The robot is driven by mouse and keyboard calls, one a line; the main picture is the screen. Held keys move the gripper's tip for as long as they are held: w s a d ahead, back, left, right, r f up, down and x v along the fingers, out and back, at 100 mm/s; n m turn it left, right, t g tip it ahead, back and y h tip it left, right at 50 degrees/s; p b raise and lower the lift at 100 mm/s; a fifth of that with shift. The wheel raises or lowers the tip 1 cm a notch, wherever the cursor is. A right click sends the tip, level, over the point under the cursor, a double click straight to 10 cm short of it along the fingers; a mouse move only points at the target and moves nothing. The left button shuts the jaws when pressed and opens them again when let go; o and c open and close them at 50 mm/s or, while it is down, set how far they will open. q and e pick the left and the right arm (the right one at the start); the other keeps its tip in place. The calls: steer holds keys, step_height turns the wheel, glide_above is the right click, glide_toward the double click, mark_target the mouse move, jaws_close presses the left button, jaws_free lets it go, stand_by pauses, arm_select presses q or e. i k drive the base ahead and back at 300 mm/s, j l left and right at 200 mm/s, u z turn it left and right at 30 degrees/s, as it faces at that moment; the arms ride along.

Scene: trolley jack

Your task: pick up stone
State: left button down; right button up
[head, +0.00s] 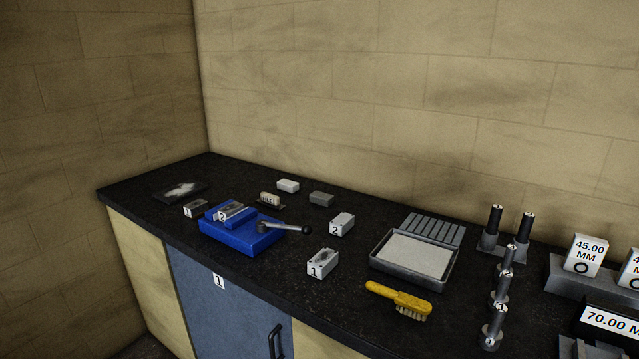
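No object carries a readable "stone" label, so I cannot tell for certain which one is the stone. Two plain small blocks lie near the back of the black worktop (300,268): a pale block (288,186) and a darker grey block (321,199) to its right. A small beige block (270,199) with blurred lettering rests on a dark base left of them. A blue vise-like fixture (236,236) with a lever stands in front and holds a block marked 2 (232,211). Neither of my grippers is in view.
Metal blocks marked 2 (341,225) and 1 (322,264) stand mid-worktop. Right of them are a grey tray (379,262), a yellow brush (399,299), upright dark-handled pins (495,221) and a gauge block labelled 45.00 MM (585,255). Walls close the back and left.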

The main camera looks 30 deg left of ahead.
mark_target(286, 186)
steer(key=u, duration=1)
steer(key=z, duration=0.65)
steer(key=j+z, duration=0.45)
steer(key=k+j+z, duration=0.1)
steer(key=j+z, duration=0.35)
steer(key=k+j+z, duration=0.2)
steer(key=j+z, duration=0.25)
